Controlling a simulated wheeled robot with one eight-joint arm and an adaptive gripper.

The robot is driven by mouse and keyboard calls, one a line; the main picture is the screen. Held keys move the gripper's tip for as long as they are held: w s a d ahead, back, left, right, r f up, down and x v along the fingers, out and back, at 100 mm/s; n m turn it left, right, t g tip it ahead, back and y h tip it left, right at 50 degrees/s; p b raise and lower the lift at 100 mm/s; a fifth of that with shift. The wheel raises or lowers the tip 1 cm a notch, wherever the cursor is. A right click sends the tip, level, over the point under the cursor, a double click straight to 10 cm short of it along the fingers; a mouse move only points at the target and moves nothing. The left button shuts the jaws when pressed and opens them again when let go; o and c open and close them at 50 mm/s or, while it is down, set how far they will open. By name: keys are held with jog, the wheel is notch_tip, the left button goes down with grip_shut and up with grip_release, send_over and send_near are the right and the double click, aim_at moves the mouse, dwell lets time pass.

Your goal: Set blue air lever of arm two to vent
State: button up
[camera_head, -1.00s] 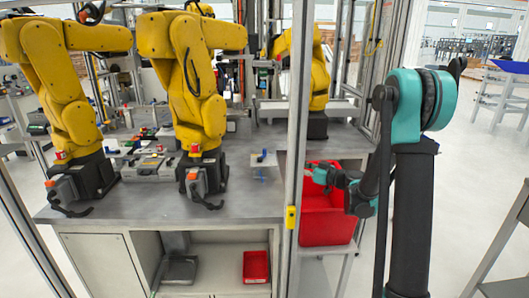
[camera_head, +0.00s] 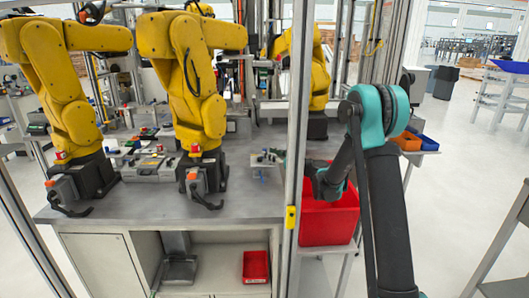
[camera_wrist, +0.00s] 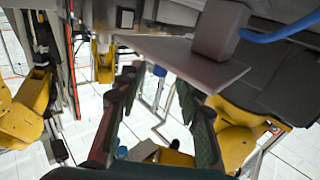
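Several yellow arms stand on the grey worktop; the middle one (camera_head: 193,75) is nearest my gripper. I cannot tell from a label which is arm two. My gripper (camera_head: 266,158) reaches in from the right, past the metal post, and hovers over the worktop's right part. In the wrist view my gripper (camera_wrist: 160,85) is open, its dark fingers wide apart with nothing held. A small blue part (camera_wrist: 159,71) shows between the fingertips, farther off. A small blue piece (camera_head: 258,174) shows just below my gripper. I cannot tell whether either is the air lever.
A vertical metal post (camera_head: 297,130) with a yellow box stands just beside my forearm. A red bin (camera_head: 328,222) sits below my arm. The worktop (camera_head: 130,203) is clear at the front. A blue hose (camera_wrist: 285,27) crosses the wrist view's upper right.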

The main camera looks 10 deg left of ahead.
aim_at(264, 149)
jog(key=shift+x, duration=2)
grip_shut()
